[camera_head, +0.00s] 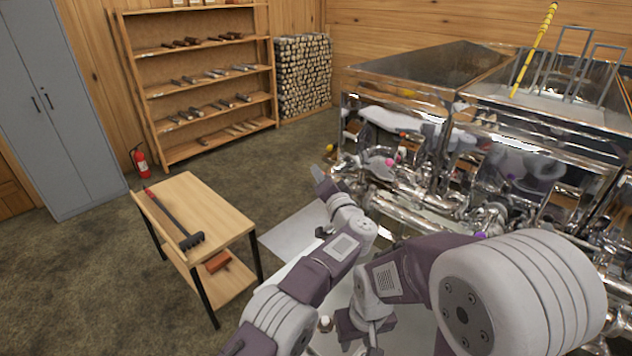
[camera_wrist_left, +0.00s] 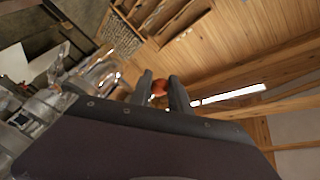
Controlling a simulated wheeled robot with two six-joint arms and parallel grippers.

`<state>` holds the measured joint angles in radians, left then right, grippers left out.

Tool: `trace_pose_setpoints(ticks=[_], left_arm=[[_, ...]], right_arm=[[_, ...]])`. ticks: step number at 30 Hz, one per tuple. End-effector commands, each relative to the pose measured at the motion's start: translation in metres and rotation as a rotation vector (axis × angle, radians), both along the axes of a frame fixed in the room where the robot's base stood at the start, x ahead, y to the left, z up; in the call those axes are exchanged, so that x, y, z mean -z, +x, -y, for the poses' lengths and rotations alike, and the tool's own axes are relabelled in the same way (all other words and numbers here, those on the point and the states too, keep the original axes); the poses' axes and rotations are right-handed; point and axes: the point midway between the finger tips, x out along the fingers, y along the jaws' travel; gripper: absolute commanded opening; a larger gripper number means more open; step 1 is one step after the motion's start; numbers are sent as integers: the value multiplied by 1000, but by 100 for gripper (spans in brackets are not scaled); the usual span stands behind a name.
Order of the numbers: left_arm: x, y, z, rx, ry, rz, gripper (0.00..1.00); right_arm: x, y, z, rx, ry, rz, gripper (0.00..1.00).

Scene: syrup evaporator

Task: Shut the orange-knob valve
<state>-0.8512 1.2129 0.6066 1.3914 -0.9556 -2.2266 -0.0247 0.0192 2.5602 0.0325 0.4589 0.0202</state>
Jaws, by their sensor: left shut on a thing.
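The orange knob (camera_wrist_left: 159,87) shows in the left wrist view between the two dark fingers of my left gripper (camera_wrist_left: 161,84), which is shut on it. In the head view my left gripper (camera_head: 322,178) is at the left end of the evaporator's pipework (camera_head: 400,190). Its fingertips and hold on the knob are not clear there. The valve body and its turn position cannot be made out. My right gripper (camera_head: 362,330) is low in the head view, away from the valve, and its fingers are not clear.
A magenta knob (camera_head: 389,161) and a purple knob (camera_head: 480,235) sit among the shiny pipes. The steel evaporator (camera_head: 430,62) fills the right. A wooden table (camera_head: 205,200) with a long-handled tool (camera_head: 172,220) stands at the left. Open floor (camera_head: 70,270) lies further left.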

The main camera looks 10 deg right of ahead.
Motion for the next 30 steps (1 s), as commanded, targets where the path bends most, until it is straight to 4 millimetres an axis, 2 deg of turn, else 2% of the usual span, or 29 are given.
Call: trace_pose_setpoints(ticks=[13, 14, 16, 26, 30], left_arm=[[-4, -2, 3, 0, -3, 5, 0], [-4, -2, 3, 0, -3, 5, 25], [-4, -2, 3, 0, -3, 5, 44], [-3, -1, 1, -1, 0, 2, 44], [-9, 4, -3, 21, 5, 0, 44]], right_arm=[[2, 0, 0, 0, 0, 1, 36], [2, 0, 0, 0, 0, 1, 36], [2, 0, 0, 0, 0, 1, 36], [0, 0, 0, 0, 0, 0, 36], [-19, 0, 0, 0, 0, 0, 36]])
